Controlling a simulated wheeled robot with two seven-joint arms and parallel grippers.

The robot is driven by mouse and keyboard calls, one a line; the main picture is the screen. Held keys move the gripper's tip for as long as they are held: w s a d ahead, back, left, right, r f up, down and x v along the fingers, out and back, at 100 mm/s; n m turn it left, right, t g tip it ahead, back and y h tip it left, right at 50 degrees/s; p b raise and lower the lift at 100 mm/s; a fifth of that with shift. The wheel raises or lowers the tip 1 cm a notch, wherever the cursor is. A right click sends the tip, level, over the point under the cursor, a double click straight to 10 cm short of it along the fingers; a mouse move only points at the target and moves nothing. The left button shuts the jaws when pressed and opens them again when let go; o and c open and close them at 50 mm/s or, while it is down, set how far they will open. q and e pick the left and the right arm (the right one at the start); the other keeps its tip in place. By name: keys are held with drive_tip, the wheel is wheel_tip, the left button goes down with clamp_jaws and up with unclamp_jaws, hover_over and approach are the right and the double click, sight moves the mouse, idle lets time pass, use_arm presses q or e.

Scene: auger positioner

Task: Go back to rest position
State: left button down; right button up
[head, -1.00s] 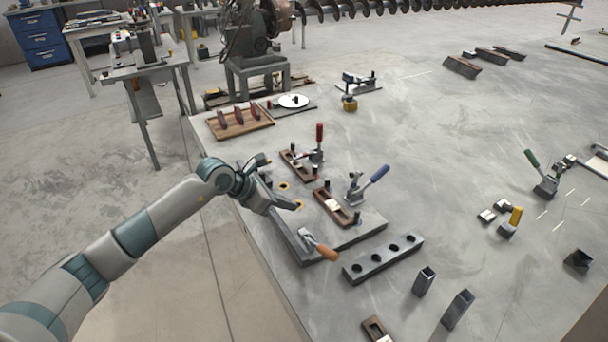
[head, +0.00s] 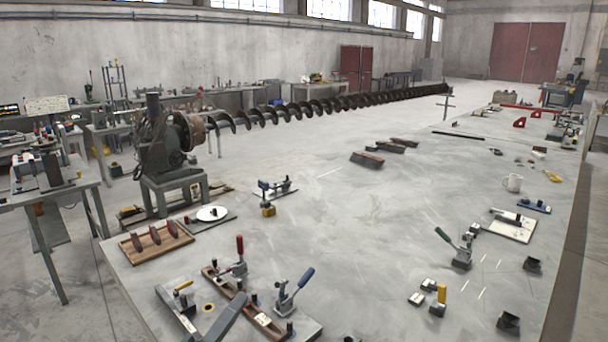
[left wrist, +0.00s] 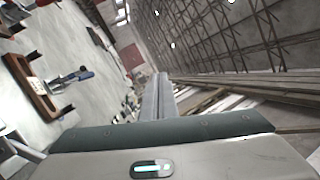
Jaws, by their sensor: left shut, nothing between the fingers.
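My left gripper (head: 232,312) shows at the bottom of the head view, as a grey finger shape pointing up and right. It is over the fixture plate (head: 306,331), beside a brown wooden bar (head: 262,319). In the left wrist view the fingers (left wrist: 158,94) lie together with nothing between them. That view also shows the wooden bar (left wrist: 38,92) and the blue-handled clamp (left wrist: 75,76) off to the left, apart from the fingers. Most of my left arm is out of the head view. My right gripper is in neither view.
Near the gripper stand a red-handled clamp (head: 238,258), a blue-handled clamp (head: 290,294) and a yellow-handled piece (head: 183,287). A wooden tray (head: 133,252) lies farther back, left. A green-handled clamp (head: 461,252) stands right. The middle of the table (head: 370,225) is clear.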

use_arm(q)
drive_tip(key=s+a+f+n+g+y, duration=0.3)
drive_tip(key=s+a+f+n+y, duration=0.35)
drive_tip(key=f+n, duration=0.3)
drive_tip(key=s+a+f+n+g+y, duration=0.2)
drive_tip(key=s+a+f+n+y, duration=0.3)
drive_tip(key=a+f+n+y, duration=0.45)
drive_tip(key=s+d+f+n+g+h, duration=0.2)
drive_tip(key=s+d+f+g, duration=0.15)
drive_tip(key=s, duration=0.45)
drive_tip(key=s+d+f+n+g+h, duration=0.1)
drive_tip(key=s+d+f+n+g, duration=0.2)
drive_tip(key=s, duration=0.5)
drive_tip(key=s+d+f+n+g+h, duration=0.1)
drive_tip(key=s+f+g+h, duration=0.1)
drive_tip(key=s+f+g, duration=0.45)
drive_tip(key=s+f+t, duration=0.1)
drive_tip(key=s+f, duration=0.1)
drive_tip(key=f, duration=1.2)
drive_tip(key=s+f+t, duration=0.1)
drive_tip(key=s+f, duration=0.1)
drive_tip(key=f, duration=1.2)
drive_tip(key=s+a+f+g, duration=0.1)
drive_tip(key=s+a+f, duration=0.2)
drive_tip(key=s+f, duration=1.2)
drive_tip(key=shift+s+f+g, duration=0.3)
drive_tip(key=shift+s+f, duration=0.1)
drive_tip(key=shift+s, duration=0.65)
